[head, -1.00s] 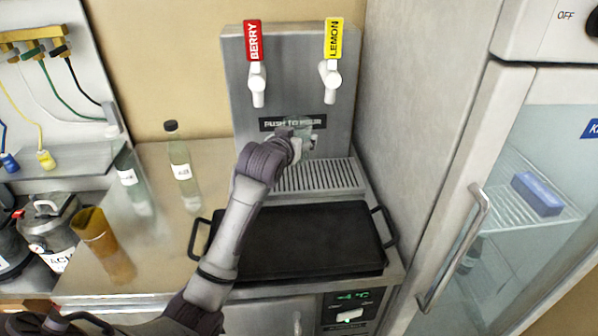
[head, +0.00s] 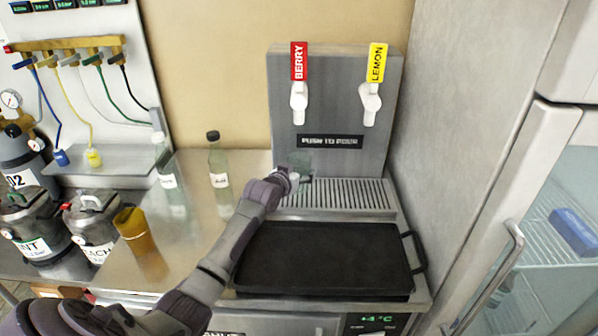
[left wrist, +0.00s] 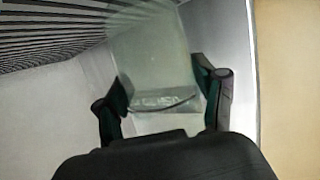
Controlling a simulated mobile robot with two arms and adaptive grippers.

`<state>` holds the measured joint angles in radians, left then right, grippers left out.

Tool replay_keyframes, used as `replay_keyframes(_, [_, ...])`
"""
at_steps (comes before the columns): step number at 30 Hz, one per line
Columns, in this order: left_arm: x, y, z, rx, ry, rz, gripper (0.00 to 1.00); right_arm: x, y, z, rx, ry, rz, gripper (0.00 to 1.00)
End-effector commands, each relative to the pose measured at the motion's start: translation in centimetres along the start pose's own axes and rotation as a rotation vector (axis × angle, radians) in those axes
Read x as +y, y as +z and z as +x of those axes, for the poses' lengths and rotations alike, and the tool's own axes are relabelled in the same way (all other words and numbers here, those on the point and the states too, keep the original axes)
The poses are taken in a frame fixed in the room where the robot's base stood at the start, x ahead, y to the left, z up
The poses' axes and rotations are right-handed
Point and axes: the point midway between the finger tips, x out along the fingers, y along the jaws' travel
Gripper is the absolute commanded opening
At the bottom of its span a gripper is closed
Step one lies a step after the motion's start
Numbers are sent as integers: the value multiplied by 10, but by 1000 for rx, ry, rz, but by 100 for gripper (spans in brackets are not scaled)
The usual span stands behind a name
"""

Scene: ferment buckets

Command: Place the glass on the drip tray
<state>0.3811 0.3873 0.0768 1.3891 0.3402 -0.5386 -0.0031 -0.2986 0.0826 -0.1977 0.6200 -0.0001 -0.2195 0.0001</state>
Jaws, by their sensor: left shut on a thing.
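My left gripper (head: 298,181) is shut on a clear, greenish glass (head: 301,160). The glass shows in front of the dispenser's back panel, over the left part of the grey slatted drip tray (head: 345,194). I cannot tell whether its base touches the slats. In the left wrist view the glass (left wrist: 150,55) is between the two fingers of my left gripper (left wrist: 162,92), and the drip tray's slats (left wrist: 45,35) show at upper left. My right gripper is not in view.
The berry tap (head: 299,100) and lemon tap (head: 370,103) hang above the tray. A black griddle (head: 325,260) lies in front of it. A bottle (head: 219,168) and an amber cup (head: 135,232) stand to the left. A fridge (head: 500,210) is at right.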

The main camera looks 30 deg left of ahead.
Motion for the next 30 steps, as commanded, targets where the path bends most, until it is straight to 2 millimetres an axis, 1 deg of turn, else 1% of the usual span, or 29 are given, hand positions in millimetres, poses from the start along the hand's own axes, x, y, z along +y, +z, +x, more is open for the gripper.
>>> replay_keyframes(13, [0, 8, 2, 3, 0, 0, 26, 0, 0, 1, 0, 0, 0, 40])
replay_keyframes(14, [0, 8, 2, 1, 0, 0, 74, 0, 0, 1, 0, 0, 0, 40])
replay_keyframes(15, [0, 8, 2, 1, 0, 0, 81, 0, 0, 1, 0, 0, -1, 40])
replay_keyframes(17, [0, 8, 2, 1, 0, 0, 91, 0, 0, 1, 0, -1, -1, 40])
replay_keyframes(18, [0, 8, 2, 0, 0, 0, 95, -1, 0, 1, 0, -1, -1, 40])
replay_keyframes(26, [0, 7, 2, 1, 0, 0, 95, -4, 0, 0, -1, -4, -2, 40])
replay_keyframes(30, [0, 4, 0, 1, 0, 0, 95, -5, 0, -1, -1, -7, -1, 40])
